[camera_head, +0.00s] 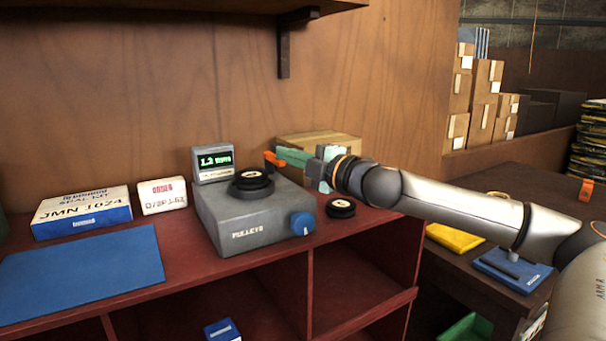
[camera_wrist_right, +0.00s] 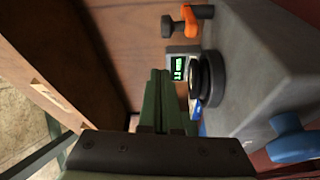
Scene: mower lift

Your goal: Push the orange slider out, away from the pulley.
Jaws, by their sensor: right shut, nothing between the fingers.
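The grey pulley box (camera_head: 250,217) stands on the red shelf top, with a black pulley (camera_head: 252,184) on its top face and a blue knob (camera_head: 302,223) in front. The orange slider (camera_head: 270,159) shows behind and right of the pulley. In the right wrist view the slider (camera_wrist_right: 187,31) sits at the box's edge, near a dark knob, and the pulley (camera_wrist_right: 210,78) is below it. My right gripper (camera_head: 284,156) is shut and empty, its green fingers overlapping the slider's right side in the head view. In the wrist view the fingertips (camera_wrist_right: 160,74) appear apart from the slider. My left gripper is not in view.
A small display (camera_head: 212,163) stands behind the box. A cardboard box (camera_head: 320,144) sits behind my right gripper, and a loose black disc (camera_head: 340,208) lies right of the pulley box. A blue mat (camera_head: 80,278) and seal-kit box (camera_head: 82,212) are at the left.

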